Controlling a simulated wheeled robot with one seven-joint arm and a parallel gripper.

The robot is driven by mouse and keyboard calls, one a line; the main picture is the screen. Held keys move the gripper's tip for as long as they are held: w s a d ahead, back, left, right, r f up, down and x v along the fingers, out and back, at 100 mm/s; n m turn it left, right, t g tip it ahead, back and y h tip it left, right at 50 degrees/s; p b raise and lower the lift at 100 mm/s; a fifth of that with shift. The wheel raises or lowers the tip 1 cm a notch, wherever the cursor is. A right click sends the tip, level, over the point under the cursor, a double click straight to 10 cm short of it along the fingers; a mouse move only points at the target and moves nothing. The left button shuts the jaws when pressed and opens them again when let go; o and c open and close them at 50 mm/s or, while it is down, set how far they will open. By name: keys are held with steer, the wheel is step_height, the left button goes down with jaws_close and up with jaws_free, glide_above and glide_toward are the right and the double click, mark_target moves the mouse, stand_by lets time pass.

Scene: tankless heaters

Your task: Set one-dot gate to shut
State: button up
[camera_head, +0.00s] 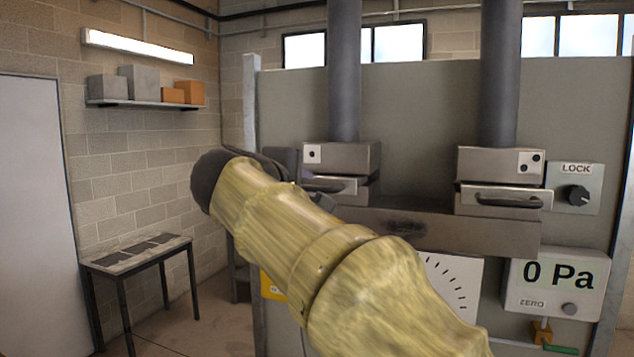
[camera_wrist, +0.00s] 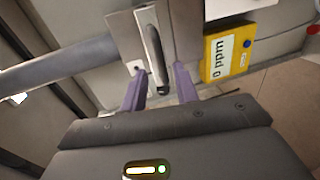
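The one-dot gate (camera_head: 340,160) is the left of two metal gate boxes, below a dark vertical pipe. Its white plate bears one dot, and its front has a dark bar handle (camera_head: 325,188). My arm partly covers this gate in the head view. In the wrist view, my gripper (camera_wrist: 161,70) is open, with its purple fingers on either side of the handle (camera_wrist: 153,48). Whether the fingers touch the handle cannot be told. The single dot shows left of the handle. How far the gate is pulled out is unclear.
The two-dot gate (camera_head: 500,165) stands to the right with a similar handle. Further right are a LOCK knob (camera_head: 577,195) and a 0 Pa display (camera_head: 557,277). A yellow 0 ppm meter (camera_wrist: 226,52) is right of the handle. A small table (camera_head: 137,254) stands left.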

mark_target(316, 189)
steer(key=p+x, duration=0.2)
steer(key=x, duration=0.5)
steer(key=shift+w, duration=0.25)
steer(key=shift+s+d, duration=0.1)
steer(key=shift+s, duration=0.1)
jaws_close()
